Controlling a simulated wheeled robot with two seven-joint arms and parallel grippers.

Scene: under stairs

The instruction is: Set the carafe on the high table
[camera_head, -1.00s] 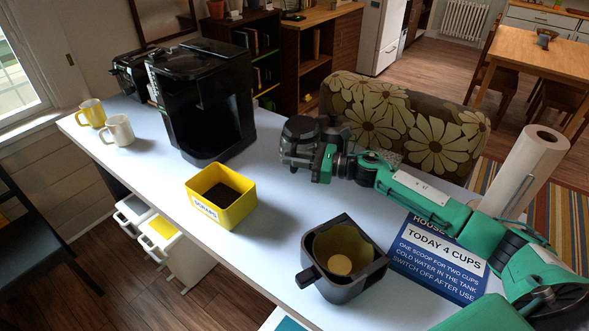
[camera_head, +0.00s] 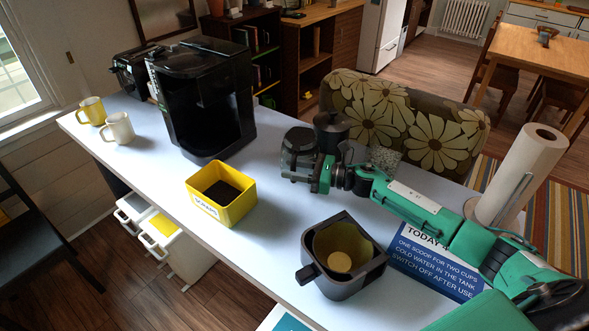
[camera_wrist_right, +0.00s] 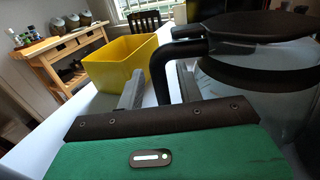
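The carafe (camera_head: 298,152) is clear glass with a dark lid and black handle. It is upright over the far side of the long pale table (camera_head: 270,190); I cannot tell whether its base touches the top. My right gripper (camera_head: 318,174) is shut on the carafe's handle. In the right wrist view the carafe (camera_wrist_right: 255,85) fills the right side, its handle between the grey fingertips (camera_wrist_right: 155,90). The carafe's base is out of that view. A wooden table (camera_head: 535,52) stands at the back right. My left gripper is not in view.
A dark canister (camera_head: 332,130) is behind the carafe. A flowered chair (camera_head: 410,120) stands beyond.

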